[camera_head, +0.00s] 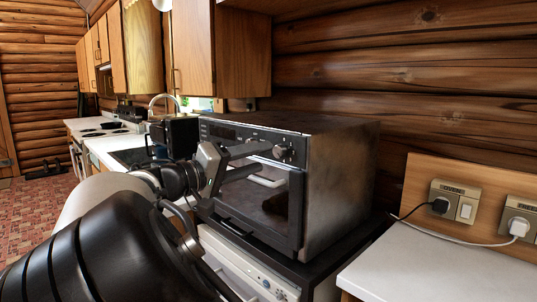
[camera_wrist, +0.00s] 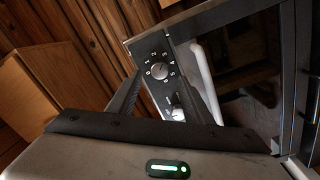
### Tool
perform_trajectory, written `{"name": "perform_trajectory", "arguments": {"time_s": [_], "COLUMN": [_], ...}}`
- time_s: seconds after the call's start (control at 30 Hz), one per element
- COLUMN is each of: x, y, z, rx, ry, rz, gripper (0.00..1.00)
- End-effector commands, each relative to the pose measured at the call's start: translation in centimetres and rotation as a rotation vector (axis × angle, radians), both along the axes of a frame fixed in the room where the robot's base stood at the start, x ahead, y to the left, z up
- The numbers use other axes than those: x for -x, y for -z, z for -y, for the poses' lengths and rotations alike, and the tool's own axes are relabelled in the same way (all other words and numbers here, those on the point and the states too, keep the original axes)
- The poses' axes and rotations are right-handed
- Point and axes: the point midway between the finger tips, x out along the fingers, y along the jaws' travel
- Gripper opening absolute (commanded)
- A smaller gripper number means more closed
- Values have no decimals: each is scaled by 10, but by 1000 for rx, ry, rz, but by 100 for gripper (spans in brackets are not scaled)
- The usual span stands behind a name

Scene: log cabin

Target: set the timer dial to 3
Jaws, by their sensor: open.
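The oven (camera_head: 335,185) is a dark metal box with a glass door and a control strip along its top front. A round silver dial (camera_wrist: 159,70) ringed by white numbers sits on that strip in the wrist view; its pointer is too small to read surely. In the head view the dial (camera_head: 282,153) is at the strip's right end. A second knob (camera_wrist: 177,113) sits beside the numbered dial. My gripper (camera_head: 267,157) is open and empty in front of the oven, its fingers toward the dial. I cannot tell whether a finger touches it.
A pale door handle (camera_wrist: 205,80) stands out close to the dials. The oven rests on a dark top above a white appliance (camera_head: 245,265). A counter (camera_head: 420,265) with wall sockets and a cord is at right; wooden cabinets (camera_head: 220,50) hang above left.

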Motion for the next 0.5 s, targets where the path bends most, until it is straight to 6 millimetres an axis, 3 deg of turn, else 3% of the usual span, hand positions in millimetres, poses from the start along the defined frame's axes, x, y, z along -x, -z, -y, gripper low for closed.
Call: {"name": "perform_trajectory", "arguments": {"time_s": [0.3, 0.5], "x": [47, 66], "y": [1, 3], "z": [-64, -89], "rx": [0, 0], "ry": [-3, -1], "rz": [1, 1], "gripper": [46, 46]}}
